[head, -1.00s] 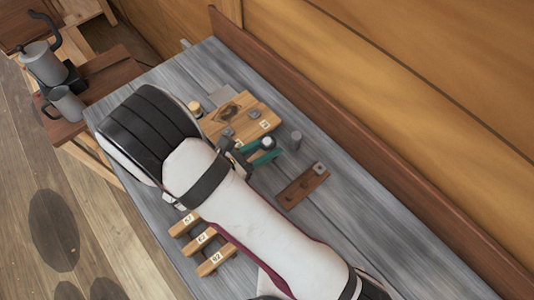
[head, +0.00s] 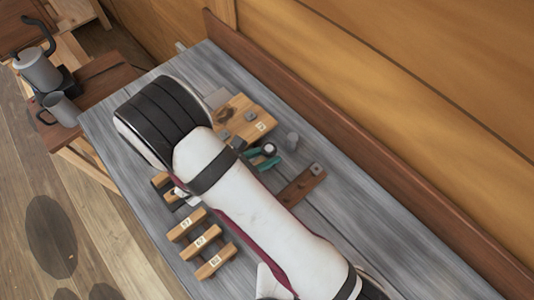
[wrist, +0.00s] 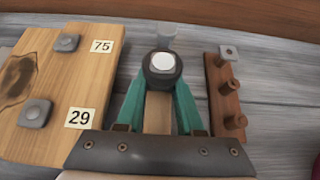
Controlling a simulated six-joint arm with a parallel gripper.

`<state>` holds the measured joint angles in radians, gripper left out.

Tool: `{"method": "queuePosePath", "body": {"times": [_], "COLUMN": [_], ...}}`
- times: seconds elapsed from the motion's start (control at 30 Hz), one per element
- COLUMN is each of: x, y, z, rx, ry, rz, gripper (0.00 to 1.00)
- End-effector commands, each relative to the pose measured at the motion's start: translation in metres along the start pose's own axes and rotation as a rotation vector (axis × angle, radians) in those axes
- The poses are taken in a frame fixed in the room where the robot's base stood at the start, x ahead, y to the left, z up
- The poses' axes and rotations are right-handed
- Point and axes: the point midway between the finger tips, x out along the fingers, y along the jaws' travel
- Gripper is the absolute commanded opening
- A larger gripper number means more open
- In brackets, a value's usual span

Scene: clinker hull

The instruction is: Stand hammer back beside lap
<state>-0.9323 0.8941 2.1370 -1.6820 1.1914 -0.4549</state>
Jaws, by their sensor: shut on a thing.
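My gripper (wrist: 160,90), with teal fingers, is shut on the wooden handle of the hammer (wrist: 158,113). The hammer's dark round head, with a pale face, shows just beyond the fingertips. In the head view the hammer's pale face (head: 270,149) shows beside the teal fingers, and my arm hides most of the rest. The lap (wrist: 52,85), light wooden planks with square metal plates and labels 75 and 29, lies left of the gripper; part of it shows in the head view (head: 252,112). I cannot tell whether the hammer touches the bench.
A grey cylinder (head: 292,140) stands just beyond the hammer. A dark wooden strip with pegs (wrist: 225,100) lies to the right. Numbered wooden blocks (head: 202,241) lie below my arm on the grey bench (head: 345,190). A raised board (head: 330,130) runs along the bench's back edge.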

Motion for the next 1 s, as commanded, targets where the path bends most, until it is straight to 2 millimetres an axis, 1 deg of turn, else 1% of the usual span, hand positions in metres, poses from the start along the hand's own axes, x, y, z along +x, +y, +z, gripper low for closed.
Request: {"method": "queuePosePath", "body": {"times": [0.17, 0.2, 0.33, 0.67, 0.77, 1.0], "x": [0.002, 0.002, 0.001, -0.001, -0.016, -0.078], "y": [0.000, 0.000, 0.000, 0.000, 0.001, 0.002], "z": [-0.002, -0.002, -0.002, 0.001, 0.001, 0.000], "rx": [0.000, -0.001, -0.001, 0.001, 0.001, 0.001], "ry": [-0.001, -0.001, -0.001, -0.001, -0.002, 0.000], "rz": [-0.001, 0.000, 0.000, 0.001, 0.004, 0.007], "gripper": [0.00, 0.43, 0.66, 0.66, 0.66, 0.66]}}
